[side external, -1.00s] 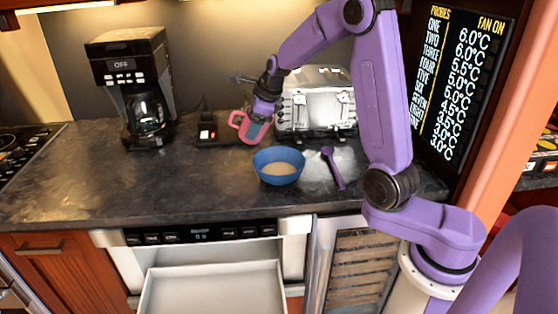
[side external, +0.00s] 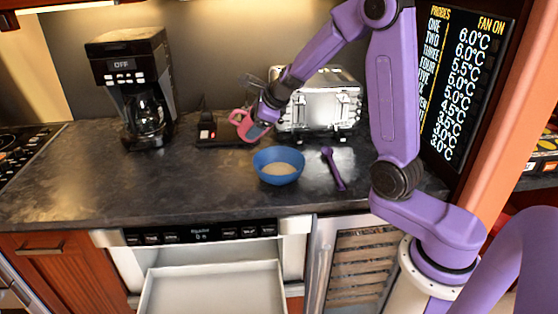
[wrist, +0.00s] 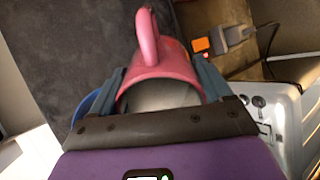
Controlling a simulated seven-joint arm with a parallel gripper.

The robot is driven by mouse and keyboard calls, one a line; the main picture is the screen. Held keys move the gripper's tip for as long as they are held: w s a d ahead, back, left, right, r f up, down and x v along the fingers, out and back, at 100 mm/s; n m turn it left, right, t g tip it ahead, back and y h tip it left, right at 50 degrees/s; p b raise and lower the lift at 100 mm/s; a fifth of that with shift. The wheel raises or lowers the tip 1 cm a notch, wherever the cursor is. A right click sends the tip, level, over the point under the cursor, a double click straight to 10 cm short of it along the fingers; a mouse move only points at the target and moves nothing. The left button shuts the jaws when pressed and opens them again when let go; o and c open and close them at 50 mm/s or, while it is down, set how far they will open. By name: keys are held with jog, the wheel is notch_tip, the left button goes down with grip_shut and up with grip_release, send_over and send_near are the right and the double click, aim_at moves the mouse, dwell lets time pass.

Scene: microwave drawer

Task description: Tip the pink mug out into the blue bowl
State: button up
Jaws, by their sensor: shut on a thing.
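The pink mug (side external: 247,127) is held above the counter, just behind and left of the blue bowl, and is tilted. My gripper (side external: 262,120) is shut on it from the right. In the wrist view the mug (wrist: 160,65) sits between the two fingers (wrist: 163,92), with its handle pointing away from my gripper. The inside of the mug looks pale; I cannot tell what it holds. The blue bowl (side external: 279,177) stands upright on the counter with pale contents in it. In the wrist view only a blue edge of the bowl (wrist: 88,108) shows beside the left finger.
A silver toaster (side external: 322,106) stands close behind my gripper. A purple spoon (side external: 333,168) lies right of the bowl. A small dark device (side external: 207,128) and a coffee maker (side external: 135,90) stand left. The counter's front left is clear. A drawer (side external: 210,290) is open below.

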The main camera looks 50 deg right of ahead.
jog(key=shift+r, duration=0.1)
jog(key=shift+d+r, duration=0.1)
jog(key=shift+r, duration=1.85)
jog(key=s+a+f+n+g+y, duration=0.1)
jog(key=s+a+f+n+g, duration=0.1)
jog(key=s+a+g, duration=0.6)
jog(key=shift+s+a+f+y, duration=0.4)
jog(key=shift+s+a, duration=0.15)
jog(key=shift+a, duration=1.15)
